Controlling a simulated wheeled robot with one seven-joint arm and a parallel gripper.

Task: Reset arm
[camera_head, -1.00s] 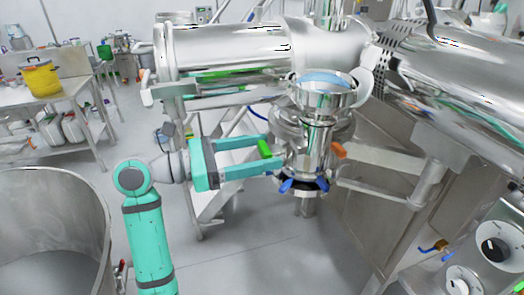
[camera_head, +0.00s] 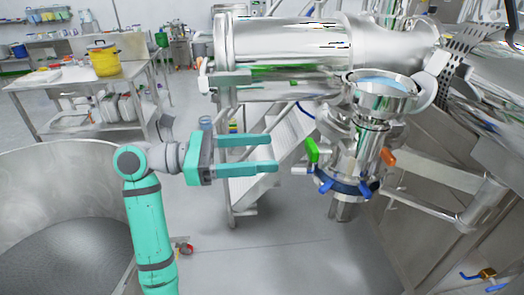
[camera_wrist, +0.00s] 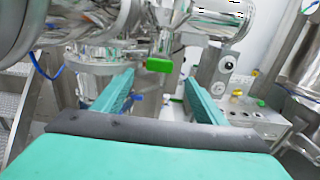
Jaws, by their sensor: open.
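My gripper (camera_head: 274,154) is teal with two long parallel fingers. In the head view it points right, open and empty, in the air left of a steel valve column. Clear space lies between the fingertips and the column's green handle (camera_head: 312,150). In the wrist view my gripper (camera_wrist: 158,88) shows both fingers spread apart, with nothing between them. The green handle also shows in the wrist view (camera_wrist: 159,65), beyond the fingers.
A large steel vessel (camera_head: 70,160) stands beside my arm at the left. The valve column has an orange handle (camera_head: 388,158) and blue clamps (camera_head: 326,186). Behind are steps (camera_head: 255,185) and a table with a yellow pot (camera_head: 104,60). Open floor lies below my gripper.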

